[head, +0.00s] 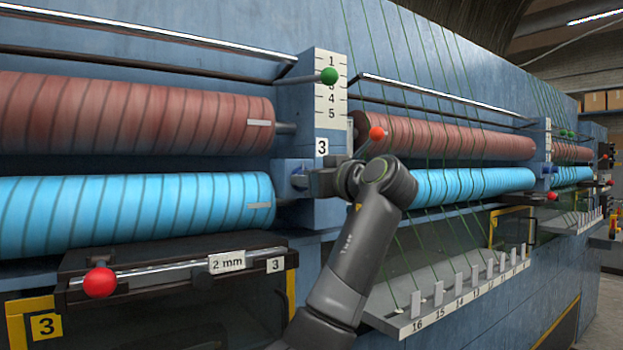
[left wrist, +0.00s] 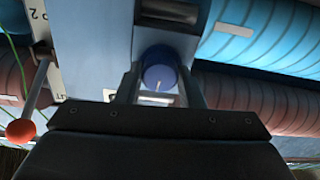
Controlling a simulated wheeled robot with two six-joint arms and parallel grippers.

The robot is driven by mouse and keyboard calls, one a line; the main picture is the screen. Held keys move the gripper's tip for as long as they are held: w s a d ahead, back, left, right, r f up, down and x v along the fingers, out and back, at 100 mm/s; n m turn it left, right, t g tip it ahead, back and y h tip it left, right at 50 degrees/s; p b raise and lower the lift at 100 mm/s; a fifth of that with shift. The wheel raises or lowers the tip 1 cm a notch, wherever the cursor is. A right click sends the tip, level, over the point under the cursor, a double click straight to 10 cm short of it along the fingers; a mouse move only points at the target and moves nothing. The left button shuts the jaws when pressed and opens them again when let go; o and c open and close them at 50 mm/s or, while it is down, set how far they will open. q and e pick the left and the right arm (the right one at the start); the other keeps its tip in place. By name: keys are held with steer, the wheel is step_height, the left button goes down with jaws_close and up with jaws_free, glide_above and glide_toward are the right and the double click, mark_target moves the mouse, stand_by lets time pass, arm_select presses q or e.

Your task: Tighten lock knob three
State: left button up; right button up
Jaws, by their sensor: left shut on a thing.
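The blue lock knob (left wrist: 159,78) sits on the blue machine post (head: 328,214) beneath the plate marked 3 (head: 322,147). My left gripper (head: 303,184) reaches the post from the front, and its fingers are shut on the knob, one on each side. In the left wrist view the knob shows between the two fingers, with a pale mark line on its face. In the head view the gripper hides most of the knob. My right gripper is not in view.
Brown rollers (head: 135,112) and light blue rollers (head: 130,212) flank the post. A red-knobbed bar (head: 100,282) and a numbered yarn shelf (head: 450,296) lie lower.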

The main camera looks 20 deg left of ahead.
arm_select(q)
steer(key=shift+s+r+n, duration=0.1)
steer(key=shift+r+n, duration=0.25)
steer(key=shift+n, duration=0.25)
steer(key=o, duration=0.9)
steer(key=shift+f, duration=0.1)
steer(key=shift+o, duration=0.5)
steer(key=shift+f, duration=0.1)
steer(key=shift+d+f, duration=0.1)
steer(key=b+v, duration=0.6)
steer(key=v, duration=1.1)
steer(key=shift+b, duration=0.4)
steer(key=shift+d, duration=0.1)
